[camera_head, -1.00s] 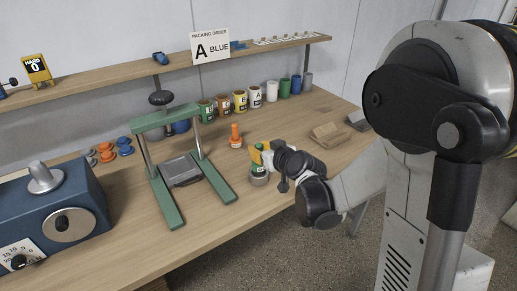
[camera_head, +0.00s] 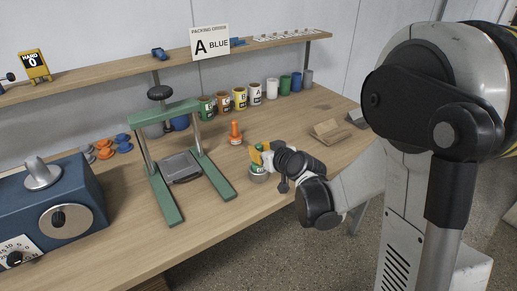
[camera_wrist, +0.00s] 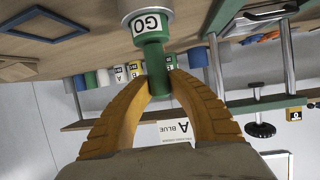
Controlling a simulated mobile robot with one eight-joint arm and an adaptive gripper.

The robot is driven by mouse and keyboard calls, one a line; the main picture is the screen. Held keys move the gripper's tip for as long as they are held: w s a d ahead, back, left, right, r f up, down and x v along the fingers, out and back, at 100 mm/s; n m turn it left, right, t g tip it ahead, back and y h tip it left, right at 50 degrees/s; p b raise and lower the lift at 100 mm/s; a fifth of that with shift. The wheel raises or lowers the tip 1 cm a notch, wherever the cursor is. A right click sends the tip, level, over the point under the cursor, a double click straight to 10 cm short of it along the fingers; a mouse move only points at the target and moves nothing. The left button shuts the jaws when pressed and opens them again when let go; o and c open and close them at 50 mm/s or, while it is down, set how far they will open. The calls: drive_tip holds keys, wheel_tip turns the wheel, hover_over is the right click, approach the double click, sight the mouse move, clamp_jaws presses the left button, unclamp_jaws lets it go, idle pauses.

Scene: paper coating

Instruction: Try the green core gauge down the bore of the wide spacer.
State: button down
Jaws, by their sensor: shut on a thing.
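The green core gauge (camera_head: 257,168), marked GO, is held upright by its narrow handle between the yellow fingers of my gripper (camera_head: 264,156). In the upside-down wrist view, my gripper (camera_wrist: 158,88) is shut around the handle of the green gauge (camera_wrist: 153,30). The grey spacer (camera_head: 258,178) stands on the bench directly under the gauge. Its pale rim (camera_wrist: 128,6) shows at the top of the wrist view, around the gauge's lower end. The lower end is hidden, so how deep it sits in the bore cannot be seen.
An orange gauge (camera_head: 235,134) stands behind the spacer. A green press frame (camera_head: 166,196) is to the left. Several labelled cans (camera_head: 239,99) line the back below the shelf (camera_head: 120,72). A cardboard piece (camera_head: 328,131) lies to the right. The bench front is clear.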

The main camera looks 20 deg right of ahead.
drive_tip(key=shift+f+b, duration=1.25)
drive_tip(key=shift+f, duration=0.45)
drive_tip(key=c, duration=1.2)
unclamp_jaws()
drive_tip(key=v, duration=1.2)
drive_tip(key=shift+r, duration=0.1)
drive_tip(key=s+g+h, duration=0.1)
drive_tip(key=s+g, duration=0.1)
drive_tip(key=s, duration=0.4)
drive_tip(key=s+a+m+g+h, duration=0.1)
drive_tip(key=s+g, duration=0.1)
drive_tip(key=s, duration=0.4)
drive_tip(key=s+a+m+g, duration=0.1)
drive_tip(key=s+g, duration=0.1)
drive_tip(key=s, duration=0.5)
drive_tip(key=shift+a+r+h, duration=0.15)
drive_tip(key=shift+r+h, duration=0.05)
drive_tip(key=shift+h, duration=0.2)
